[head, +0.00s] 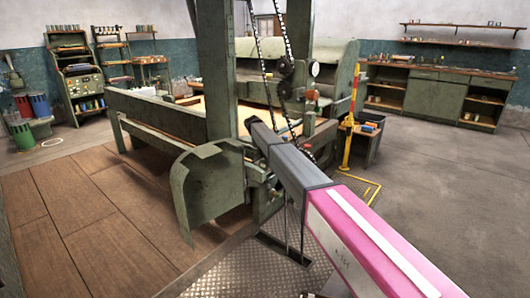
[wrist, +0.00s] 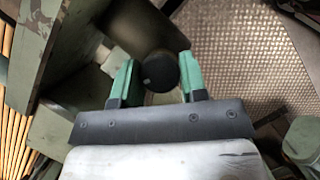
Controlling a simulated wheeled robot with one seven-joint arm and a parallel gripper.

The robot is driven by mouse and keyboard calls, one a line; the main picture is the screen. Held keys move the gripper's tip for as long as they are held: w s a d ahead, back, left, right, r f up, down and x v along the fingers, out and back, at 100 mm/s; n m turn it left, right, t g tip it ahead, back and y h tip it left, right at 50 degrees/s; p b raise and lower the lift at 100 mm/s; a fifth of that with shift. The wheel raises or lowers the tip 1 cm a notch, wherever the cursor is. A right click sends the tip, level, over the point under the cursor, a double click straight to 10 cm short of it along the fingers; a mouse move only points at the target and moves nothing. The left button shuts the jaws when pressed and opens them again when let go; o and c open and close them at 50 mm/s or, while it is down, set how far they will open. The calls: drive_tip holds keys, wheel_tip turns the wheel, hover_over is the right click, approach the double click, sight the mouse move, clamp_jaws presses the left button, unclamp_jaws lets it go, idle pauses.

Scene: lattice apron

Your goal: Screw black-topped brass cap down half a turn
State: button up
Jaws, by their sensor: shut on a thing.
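The black-topped cap (wrist: 158,72) shows in the wrist view as a round, dark top with a small pale mark on its left side. Its brass part is not clearly visible from here. My gripper (wrist: 157,74) has two green-tipped fingers, one on each side of the cap, and is shut on it. In the head view my pink and grey arm reaches toward the green machine (head: 215,90); the gripper and the cap cannot be made out there.
A curved green guard (head: 205,190) stands just left of my arm. Chains and a post rise close behind it. A yellow stand (head: 349,140) is to the right. Ribbed metal plate (wrist: 245,50) lies below the cap. Open concrete floor (head: 450,190) spreads at the right.

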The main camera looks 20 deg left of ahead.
drive_tip(key=shift+m+g, duration=0.3)
drive_tip(key=shift+m, duration=0.5)
drive_tip(key=o, duration=0.9)
